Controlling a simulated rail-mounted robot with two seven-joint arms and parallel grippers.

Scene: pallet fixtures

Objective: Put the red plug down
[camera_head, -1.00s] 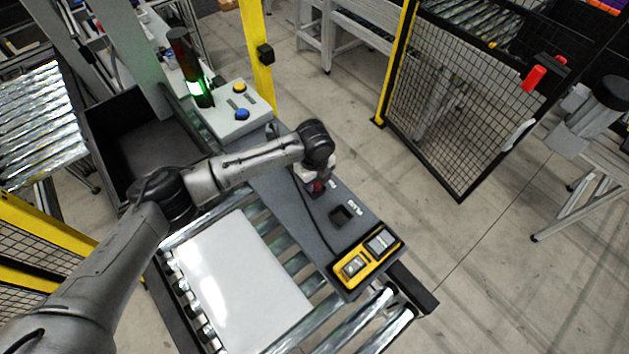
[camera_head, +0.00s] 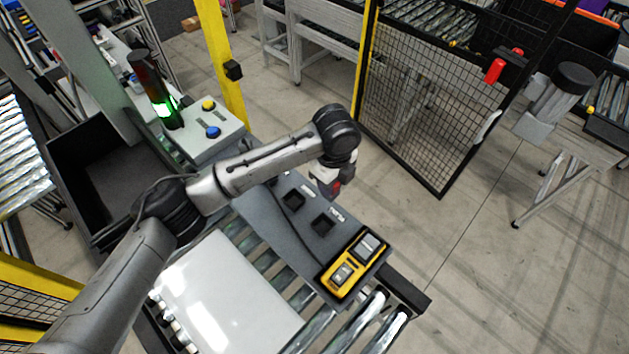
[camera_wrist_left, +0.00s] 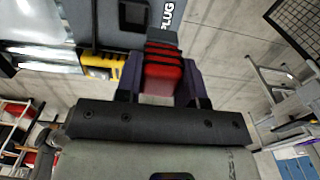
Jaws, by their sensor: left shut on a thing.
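The red plug (camera_head: 336,187) is small and mostly hidden by the gripper in the head view. In the left wrist view the plug (camera_wrist_left: 163,73) is a red block with dark bands, held between the two dark fingers. My left gripper (camera_head: 327,182) is shut on it, just beyond the right edge of the grey panel (camera_head: 282,217) as seen in the head view. Two dark square sockets, the left one (camera_head: 293,199) and the right one (camera_head: 322,222), show empty in the panel with white labels beside them. My right gripper is not in view.
A yellow device (camera_head: 352,264) lies at the panel's near end. A white plate (camera_head: 225,295) covers the rollers beside it. A box with yellow and blue buttons (camera_head: 215,140) and a green-lit signal lamp (camera_head: 157,100) stand behind. Open floor lies right of the panel.

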